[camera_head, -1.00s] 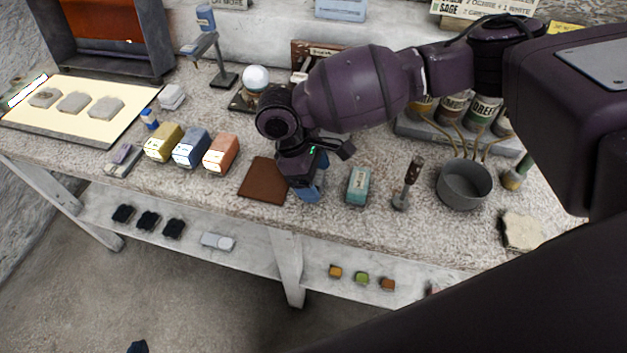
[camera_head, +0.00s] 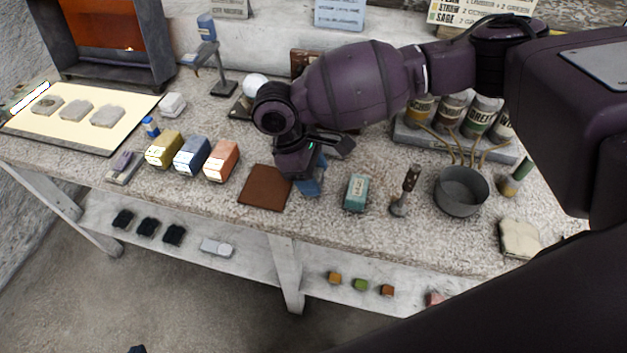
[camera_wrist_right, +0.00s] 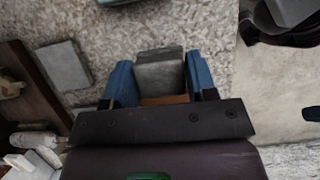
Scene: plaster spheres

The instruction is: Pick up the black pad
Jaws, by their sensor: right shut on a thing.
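My right gripper (camera_head: 311,186) is over the worktop at the right edge of a brown mat. In the right wrist view its two blue fingers (camera_wrist_right: 161,88) are shut on a dark grey pad-like block (camera_wrist_right: 158,70). A brown strip shows at the block's near edge; I cannot tell whether it belongs to the block. In the head view the gripper hides the block. Several small black blocks, including one in the middle (camera_head: 148,227), lie on the lower shelf. Only a dark blue tip, perhaps my left gripper (camera_head: 138,349), shows at the bottom edge; its jaws cannot be judged.
The brown mat (camera_head: 264,188) lies left of my right gripper. A teal box (camera_head: 356,192), an upright brown-handled tool (camera_head: 407,190) and a grey pot (camera_head: 461,191) stand to the right. Yellow, blue and orange blocks (camera_head: 221,161) stand left. The front worktop strip is mostly clear.

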